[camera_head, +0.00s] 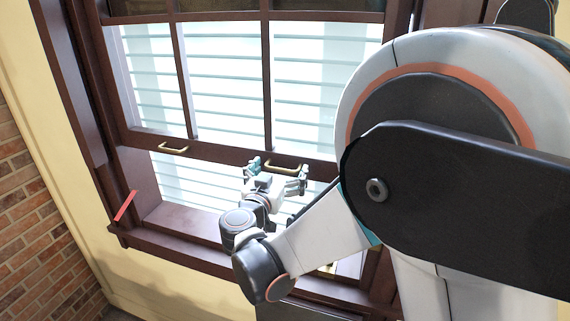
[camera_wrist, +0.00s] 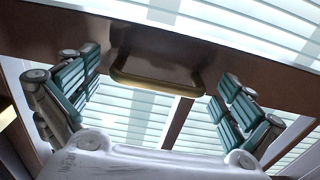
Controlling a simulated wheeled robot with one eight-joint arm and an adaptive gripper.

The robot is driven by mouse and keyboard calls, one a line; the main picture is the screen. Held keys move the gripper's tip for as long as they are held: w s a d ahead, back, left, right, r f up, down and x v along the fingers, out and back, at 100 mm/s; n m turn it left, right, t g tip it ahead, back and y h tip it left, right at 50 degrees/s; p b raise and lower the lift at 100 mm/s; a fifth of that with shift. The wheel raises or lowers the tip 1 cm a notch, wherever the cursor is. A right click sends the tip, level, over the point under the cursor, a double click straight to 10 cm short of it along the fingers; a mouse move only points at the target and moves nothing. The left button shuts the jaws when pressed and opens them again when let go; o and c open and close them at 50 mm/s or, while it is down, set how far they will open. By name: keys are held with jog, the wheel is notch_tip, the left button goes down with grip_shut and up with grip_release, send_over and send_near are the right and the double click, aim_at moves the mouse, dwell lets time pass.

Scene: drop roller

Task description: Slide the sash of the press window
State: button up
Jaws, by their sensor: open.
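The window sash (camera_head: 225,150) is a dark red-brown frame with glass panes and thin bars. Its bottom rail stands above the sill, with an open strip below. Two brass handles are on that rail, a left one (camera_head: 173,149) and a right one (camera_head: 285,167). My gripper (camera_head: 277,176) is at the right handle. In the wrist view its teal-padded fingers (camera_wrist: 165,95) are spread wide, with the right handle (camera_wrist: 155,80) between them and apart from both. I cannot tell the depth gap between fingers and handle. My arm hides the right side of the window.
The dark sill (camera_head: 185,222) runs below the sash. A red strip (camera_head: 126,205) sticks up at the left jamb. A brick wall (camera_head: 25,195) and a cream wall stand at the left. Pale horizontal slats show behind the glass.

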jog(key=shift+s, duration=0.1)
jog(key=c, duration=1.5)
notch_tip(320, 180, down, 16)
jog(key=b, duration=1.3)
jog(key=shift+f+b, duration=0.2)
jog(key=shift+b, duration=0.1)
jog(key=o, duration=1.5)
